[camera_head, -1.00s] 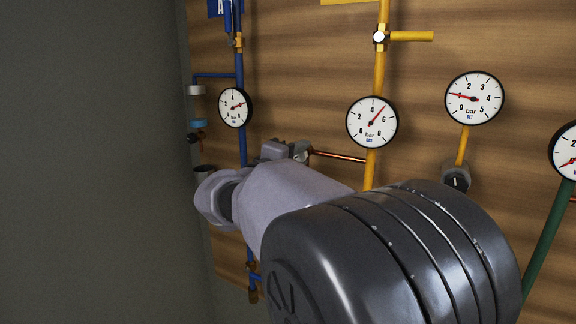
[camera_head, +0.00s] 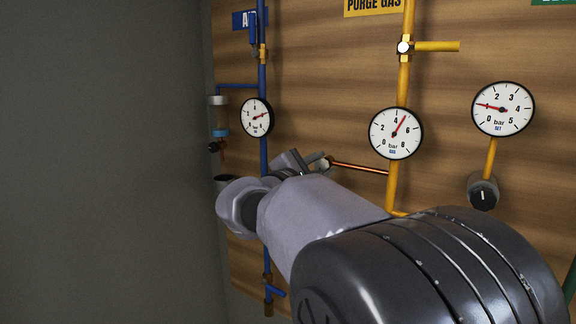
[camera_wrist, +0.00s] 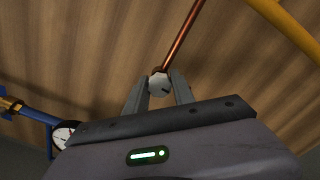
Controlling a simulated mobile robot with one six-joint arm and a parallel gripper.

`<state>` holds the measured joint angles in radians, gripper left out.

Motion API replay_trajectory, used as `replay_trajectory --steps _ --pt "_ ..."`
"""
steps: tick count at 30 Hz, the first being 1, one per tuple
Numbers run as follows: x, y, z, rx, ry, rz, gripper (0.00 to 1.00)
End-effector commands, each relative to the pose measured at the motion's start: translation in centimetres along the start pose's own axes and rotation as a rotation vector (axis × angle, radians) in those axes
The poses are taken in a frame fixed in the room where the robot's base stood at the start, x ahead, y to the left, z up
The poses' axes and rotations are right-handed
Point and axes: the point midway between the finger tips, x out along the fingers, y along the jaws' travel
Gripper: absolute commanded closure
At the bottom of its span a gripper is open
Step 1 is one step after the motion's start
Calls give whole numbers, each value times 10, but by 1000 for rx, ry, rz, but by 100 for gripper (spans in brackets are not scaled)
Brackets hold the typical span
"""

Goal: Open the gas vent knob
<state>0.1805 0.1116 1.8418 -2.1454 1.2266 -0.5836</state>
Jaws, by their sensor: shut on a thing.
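A small pale grey knob (camera_wrist: 159,84) sits at the end of a thin copper pipe (camera_wrist: 183,42) on the wooden panel. In the wrist view my gripper (camera_wrist: 160,78) has one finger on each side of the knob and is shut on it. A dark mark shows on the knob's face. In the head view my gripper (camera_head: 309,160) is at the left end of the copper pipe (camera_head: 358,168). There my wrist and arm hide part of the gripper and the panel below. No label for the knob is readable.
A yellow pipe (camera_head: 405,78) with a gauge (camera_head: 396,133) runs to the right of the knob. A blue pipe (camera_head: 262,70) with a gauge (camera_head: 257,117) runs to the left. A black knob (camera_head: 483,193) hangs below another gauge (camera_head: 503,109). A dark wall (camera_head: 100,160) stands at far left.

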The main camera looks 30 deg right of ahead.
Motion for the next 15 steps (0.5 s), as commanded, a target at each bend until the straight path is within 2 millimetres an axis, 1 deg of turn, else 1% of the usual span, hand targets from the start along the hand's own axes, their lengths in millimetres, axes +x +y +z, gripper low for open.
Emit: replay_trajectory --steps 6,15 --pt "0 0 0 -72 -1 0 100" --pt "0 0 0 -103 -1 1 100"
